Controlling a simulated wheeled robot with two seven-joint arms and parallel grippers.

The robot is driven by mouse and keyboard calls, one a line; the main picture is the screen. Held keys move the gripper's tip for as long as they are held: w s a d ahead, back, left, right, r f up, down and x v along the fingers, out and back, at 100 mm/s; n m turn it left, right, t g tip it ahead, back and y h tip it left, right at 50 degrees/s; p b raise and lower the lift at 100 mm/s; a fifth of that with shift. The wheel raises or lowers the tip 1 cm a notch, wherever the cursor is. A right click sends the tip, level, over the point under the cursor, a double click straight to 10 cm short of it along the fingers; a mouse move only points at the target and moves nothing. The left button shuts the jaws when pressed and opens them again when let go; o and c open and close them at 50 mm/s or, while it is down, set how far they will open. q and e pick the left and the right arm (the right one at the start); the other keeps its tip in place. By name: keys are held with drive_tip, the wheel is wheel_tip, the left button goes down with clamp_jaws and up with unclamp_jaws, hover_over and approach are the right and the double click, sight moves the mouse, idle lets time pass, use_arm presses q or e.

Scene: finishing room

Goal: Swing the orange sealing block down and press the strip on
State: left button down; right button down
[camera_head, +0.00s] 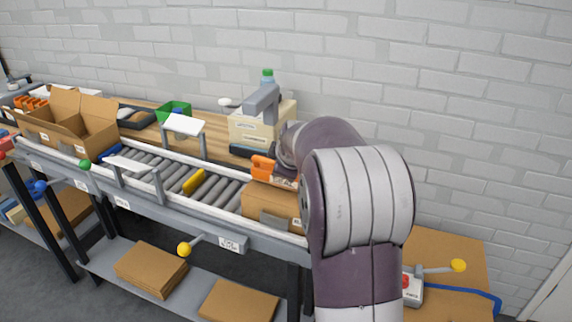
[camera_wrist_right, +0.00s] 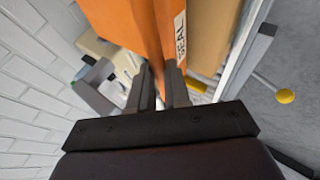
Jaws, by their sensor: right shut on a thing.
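The orange sealing block (camera_head: 263,166) is above the far edge of a closed cardboard box (camera_head: 270,205) on the roller conveyor, partly hidden by my right arm. In the right wrist view the orange block (camera_wrist_right: 115,22) fills the top, with a white "SEAL" label. My right gripper (camera_wrist_right: 160,78) is shut on an orange part of the block. The box (camera_wrist_right: 207,35) shows just beside the block; I cannot tell whether they touch. The strip cannot be made out. My left gripper is not in view.
A grey tape-dispenser-like machine (camera_head: 262,103) stands on a cream box behind the conveyor. An open carton (camera_head: 72,125) is at the left. Levers with yellow knobs (camera_head: 184,249) stick out in front. A brick wall is close behind.

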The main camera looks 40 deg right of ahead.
drive_tip(key=shift+s+a+f, duration=0.1)
drive_tip(key=shift+f, duration=0.3)
drive_tip(key=c, duration=1.1)
unclamp_jaws()
drive_tip(key=shift+c, duration=0.2)
drive_tip(key=shift+o, duration=0.2)
drive_tip(key=shift+s+r, duration=0.2)
drive_tip(key=shift+r, duration=0.1)
drive_tip(key=v, duration=1.2)
drive_tip(key=shift+s+a, duration=0.15)
drive_tip(key=shift+s, duration=0.1)
drive_tip(key=shift+r, duration=0.15)
